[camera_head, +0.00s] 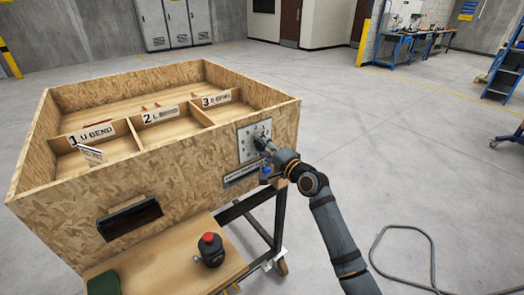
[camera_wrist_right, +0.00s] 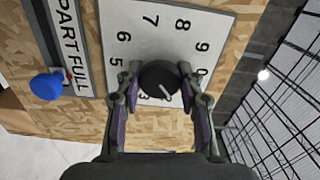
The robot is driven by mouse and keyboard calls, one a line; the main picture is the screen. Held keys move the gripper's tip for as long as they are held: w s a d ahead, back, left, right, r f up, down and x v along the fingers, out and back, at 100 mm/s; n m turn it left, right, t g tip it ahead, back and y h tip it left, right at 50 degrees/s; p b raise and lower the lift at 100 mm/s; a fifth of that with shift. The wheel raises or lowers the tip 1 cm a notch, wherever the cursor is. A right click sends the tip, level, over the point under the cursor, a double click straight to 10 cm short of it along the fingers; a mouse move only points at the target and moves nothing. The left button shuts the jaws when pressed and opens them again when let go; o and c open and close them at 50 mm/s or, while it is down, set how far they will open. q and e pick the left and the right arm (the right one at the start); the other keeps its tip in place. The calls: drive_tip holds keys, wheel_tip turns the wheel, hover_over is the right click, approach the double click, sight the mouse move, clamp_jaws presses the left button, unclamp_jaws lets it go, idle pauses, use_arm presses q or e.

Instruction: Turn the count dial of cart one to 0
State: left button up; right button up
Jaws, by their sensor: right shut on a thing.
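The count dial is a black round knob (camera_wrist_right: 158,76) on a white number plate (camera_wrist_right: 135,12) on the end wall of the wooden cart box. My right gripper (camera_wrist_right: 158,84) is shut on the knob, one finger on each side. The knob's white mark points down and right in the right wrist view, toward the low digits partly hidden by the fingers. The 0 (camera_wrist_right: 201,72) is right of the knob. In the head view the plate (camera_head: 247,143) is on the cart's right side, with my right gripper (camera_head: 265,146) against it. My left gripper is out of view.
The OSB cart box (camera_head: 150,180) has three labelled compartments. Beside the plate are a PART FULL label (camera_wrist_right: 68,35) and a blue knob (camera_wrist_right: 46,86). A red-topped black device (camera_head: 210,248) stands on the front shelf. A cable (camera_head: 405,228) lies on the floor at right.

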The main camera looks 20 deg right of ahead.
drive_tip(key=n+b, duration=0.1)
drive_tip(key=n, duration=0.1)
drive_tip(key=n+b, duration=0.2)
drive_tip(key=n, duration=0.1)
drive_tip(key=shift+f+n+b, duration=0.3)
drive_tip(key=shift+r+n+b, duration=0.1)
drive_tip(key=shift+n+b, duration=1.2)
drive_tip(key=shift+n, duration=0.9)
drive_tip(key=o, duration=1.2)
drive_tip(key=shift+r, duration=0.15)
drive_tip(key=shift+s+d, duration=0.1)
drive_tip(key=shift+s, duration=0.1)
drive_tip(key=v, duration=0.7)
